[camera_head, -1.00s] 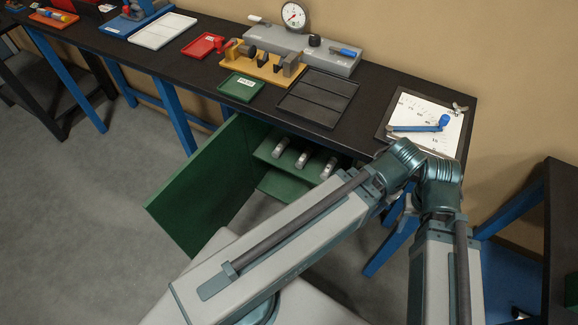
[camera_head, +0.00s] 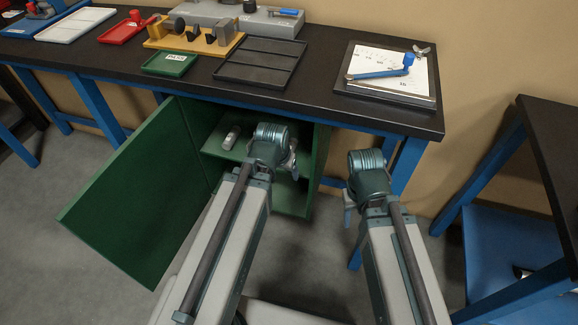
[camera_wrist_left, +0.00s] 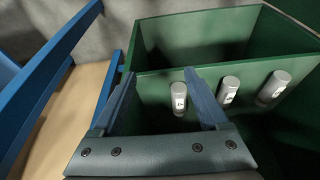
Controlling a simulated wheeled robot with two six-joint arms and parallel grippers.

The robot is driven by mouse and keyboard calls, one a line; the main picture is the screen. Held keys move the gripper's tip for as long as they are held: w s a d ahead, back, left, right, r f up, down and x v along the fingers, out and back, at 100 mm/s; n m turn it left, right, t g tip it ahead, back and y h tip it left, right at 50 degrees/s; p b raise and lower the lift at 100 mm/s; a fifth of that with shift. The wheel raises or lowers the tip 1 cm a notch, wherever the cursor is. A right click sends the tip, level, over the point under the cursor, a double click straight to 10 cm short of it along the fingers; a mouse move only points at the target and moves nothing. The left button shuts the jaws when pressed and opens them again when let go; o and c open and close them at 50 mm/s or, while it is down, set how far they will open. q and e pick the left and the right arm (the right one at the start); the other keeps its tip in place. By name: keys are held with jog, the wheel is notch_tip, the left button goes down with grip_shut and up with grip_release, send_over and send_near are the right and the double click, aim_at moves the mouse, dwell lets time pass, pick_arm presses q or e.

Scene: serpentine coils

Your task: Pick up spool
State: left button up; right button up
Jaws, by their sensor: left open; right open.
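Small pale cylindrical spools with printed labels lie in a row on the green cabinet's shelf. In the left wrist view I see three: a left spool (camera_wrist_left: 179,98), a middle spool (camera_wrist_left: 228,91) and a right spool (camera_wrist_left: 273,87). In the head view one spool (camera_head: 231,137) shows clearly; my left arm hides the others. My left gripper (camera_wrist_left: 160,77) is open and empty, its fingers pointing toward the shelf, with the left spool appearing between them near the right finger. My right gripper (camera_head: 349,202) is open, right of the cabinet and below the bench edge, mostly hidden by its wrist.
The green cabinet (camera_head: 140,190) has its door swung open to the left. The black bench top (camera_head: 330,110) overhangs it, with blue legs (camera_head: 408,165) to the right. A dark tray (camera_head: 258,63) and a clipboard-like plate (camera_head: 390,75) lie on the bench. Another table stands at right.

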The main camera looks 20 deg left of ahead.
pick_arm(q)
jog(key=shift+n+t, duration=0.3)
jog(key=shift+t, duration=0.1)
jog(key=a+f+b, duration=0.1)
jog(key=w+a+f+b, duration=0.1)
jog(key=f, duration=0.1)
jog(key=shift+w+a, duration=0.2)
jog(key=shift+a, duration=0.2)
pick_arm(e)
notch_tip(320, 180, down, 4)
jog(key=shift+r, duration=0.2)
pick_arm(q)
jog(key=shift+w, duration=0.1)
jog(key=w, duration=0.9)
jog(key=shift+w+d, duration=0.1)
jog(key=shift+d, duration=0.1)
jog(key=w, duration=0.2)
jog(key=shift+w, duration=0.35)
jog(key=b+x, duration=0.2)
jog(key=shift+f, duration=0.3)
jog(key=shift+w+f+b, duration=0.1)
jog(key=shift+f+b, duration=0.05)
jog(key=shift+b, duration=0.25)
pick_arm(e)
notch_tip(320, 180, down, 3)
jog(key=shift+r, duration=0.1)
pick_arm(q)
jog(key=shift+f, duration=0.25)
pick_arm(e)
jog(key=shift+f, duration=0.2)
